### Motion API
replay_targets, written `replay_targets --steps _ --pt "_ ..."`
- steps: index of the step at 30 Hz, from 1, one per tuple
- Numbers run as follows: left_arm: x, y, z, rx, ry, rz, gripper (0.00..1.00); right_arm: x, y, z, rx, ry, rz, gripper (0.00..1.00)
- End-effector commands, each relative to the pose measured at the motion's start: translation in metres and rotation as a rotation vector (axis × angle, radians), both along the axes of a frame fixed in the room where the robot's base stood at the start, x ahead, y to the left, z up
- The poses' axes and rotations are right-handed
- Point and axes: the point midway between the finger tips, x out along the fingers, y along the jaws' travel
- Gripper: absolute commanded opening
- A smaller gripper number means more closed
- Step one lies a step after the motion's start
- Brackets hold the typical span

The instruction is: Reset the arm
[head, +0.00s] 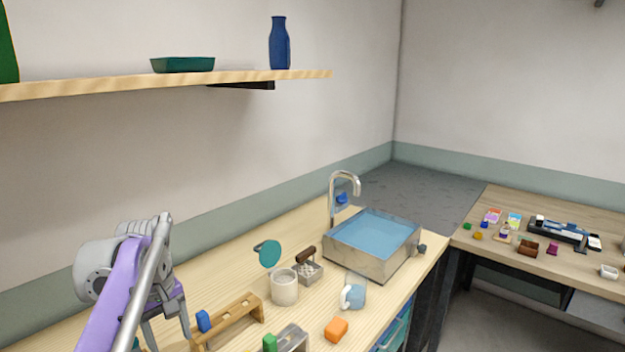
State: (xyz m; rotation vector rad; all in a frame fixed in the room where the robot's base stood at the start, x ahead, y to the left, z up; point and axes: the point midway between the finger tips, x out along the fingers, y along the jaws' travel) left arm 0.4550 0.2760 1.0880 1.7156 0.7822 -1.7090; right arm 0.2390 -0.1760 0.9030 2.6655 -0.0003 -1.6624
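My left arm, purple and grey, comes in at the lower left of the head view, over the wooden counter (222,278). Its gripper (168,334) points down beside the left end of a wooden rack (240,309). Two fingers show with a gap between them and nothing visible in the gap; the tips are near the bottom edge of the picture. A blue piece (203,321) is at the rack, just right of the fingers. My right gripper is not in view.
Right of the rack stand a cream cup (285,288), a glass mug (355,293), an orange block (336,329) and a green block (270,343). A metal sink (370,261) with a tap (333,195) is behind. A shelf (120,85) hangs above; a second table (500,204) stands right.

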Motion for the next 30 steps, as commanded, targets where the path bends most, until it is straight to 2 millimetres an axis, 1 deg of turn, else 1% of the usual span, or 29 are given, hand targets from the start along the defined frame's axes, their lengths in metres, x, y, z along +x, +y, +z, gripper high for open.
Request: replay_targets --steps 1,5,8,11,14,15,18,21,25,27,30 --pt "-0.01 -0.008 -0.002 0.004 -0.019 -0.042 0.68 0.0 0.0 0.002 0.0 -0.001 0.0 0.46" --pt "-0.03 -0.023 -0.012 0.019 -0.074 -0.144 0.68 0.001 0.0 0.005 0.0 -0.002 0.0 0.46" --pt "-0.049 -0.036 -0.023 0.033 -0.12 -0.232 0.68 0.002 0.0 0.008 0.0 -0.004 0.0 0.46" --pt "-0.074 -0.05 -0.039 0.052 -0.173 -0.336 0.68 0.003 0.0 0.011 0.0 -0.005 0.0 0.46" --pt "-0.106 -0.065 -0.062 0.08 -0.237 -0.46 0.68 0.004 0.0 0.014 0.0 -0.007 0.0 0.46" --pt "-0.12 -0.071 -0.073 0.094 -0.264 -0.513 0.68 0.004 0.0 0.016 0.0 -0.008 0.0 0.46" --pt "-0.153 -0.083 -0.103 0.128 -0.328 -0.635 0.68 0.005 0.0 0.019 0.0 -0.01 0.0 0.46" --pt "-0.18 -0.091 -0.129 0.16 -0.378 -0.731 0.68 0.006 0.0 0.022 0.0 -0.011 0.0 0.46" --pt "-0.202 -0.097 -0.152 0.19 -0.42 -0.811 0.68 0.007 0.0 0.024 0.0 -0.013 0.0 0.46" --pt "-0.208 -0.099 -0.158 0.197 -0.43 -0.832 0.68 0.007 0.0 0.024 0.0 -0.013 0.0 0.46" --pt "-0.21 -0.1 -0.161 0.202 -0.438 -0.845 0.68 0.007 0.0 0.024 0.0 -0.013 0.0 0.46"
